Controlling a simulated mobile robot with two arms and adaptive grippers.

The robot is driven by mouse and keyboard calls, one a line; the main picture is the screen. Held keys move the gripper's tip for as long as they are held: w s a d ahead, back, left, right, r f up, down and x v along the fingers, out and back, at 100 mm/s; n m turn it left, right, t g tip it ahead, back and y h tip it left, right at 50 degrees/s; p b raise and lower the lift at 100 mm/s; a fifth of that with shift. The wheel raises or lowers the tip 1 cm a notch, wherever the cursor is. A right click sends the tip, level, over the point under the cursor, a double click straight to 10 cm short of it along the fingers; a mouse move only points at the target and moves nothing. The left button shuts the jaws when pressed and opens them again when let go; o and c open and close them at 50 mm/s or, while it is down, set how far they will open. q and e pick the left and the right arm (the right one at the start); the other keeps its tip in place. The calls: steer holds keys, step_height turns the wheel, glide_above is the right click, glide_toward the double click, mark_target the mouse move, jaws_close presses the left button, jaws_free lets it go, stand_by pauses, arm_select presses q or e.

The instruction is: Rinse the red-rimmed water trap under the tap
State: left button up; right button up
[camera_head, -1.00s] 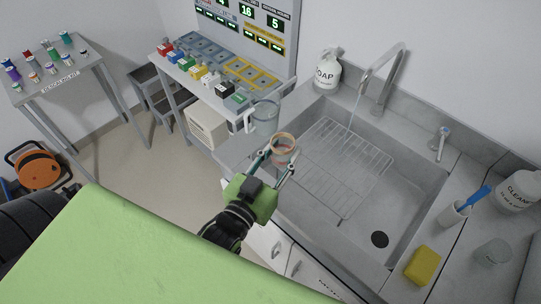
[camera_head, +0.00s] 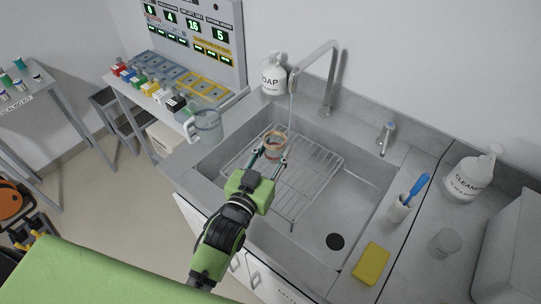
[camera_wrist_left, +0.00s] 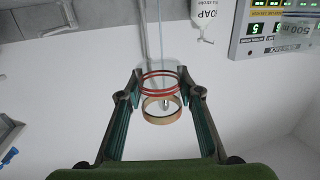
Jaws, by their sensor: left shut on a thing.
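The water trap (camera_head: 275,147) is a small clear cup with a red and tan rim. My left gripper (camera_head: 272,156) is shut on it and holds it over the left part of the sink basin. In the left wrist view the trap (camera_wrist_left: 161,88) sits between the two fingers, with a red ring and a tan ring showing. The tap (camera_head: 330,72) is running, and a thin water stream (camera_head: 291,112) falls just right of and behind the trap. I cannot tell whether the water touches it. My right gripper is not in view.
A wire rack (camera_head: 300,182) lies in the sink. A clear jug (camera_head: 207,126) stands on the counter's left end, and a soap bottle (camera_head: 273,76) behind. A yellow sponge (camera_head: 371,264), brush cup (camera_head: 399,208) and cleaner bottle (camera_head: 468,178) stand at right.

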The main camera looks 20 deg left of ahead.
arm_select(q)
steer(key=w+d+f+b, duration=0.2)
steer(key=w+b, duration=0.3)
steer(key=w, duration=0.6)
steer(key=shift+w+d+f, duration=0.15)
steer(key=shift+w+d, duration=0.05)
steer(key=shift+d, duration=0.3)
steer(key=shift+s+d, duration=0.1)
steer(key=shift+d, duration=0.1)
steer(key=shift+d, duration=0.4)
steer(key=shift+a, duration=0.15)
stand_by(0.3)
steer(key=shift+a+p, duration=0.45)
steer(key=shift+a, duration=0.05)
steer(key=shift+d, duration=0.2)
steer(key=shift+d, duration=0.45)
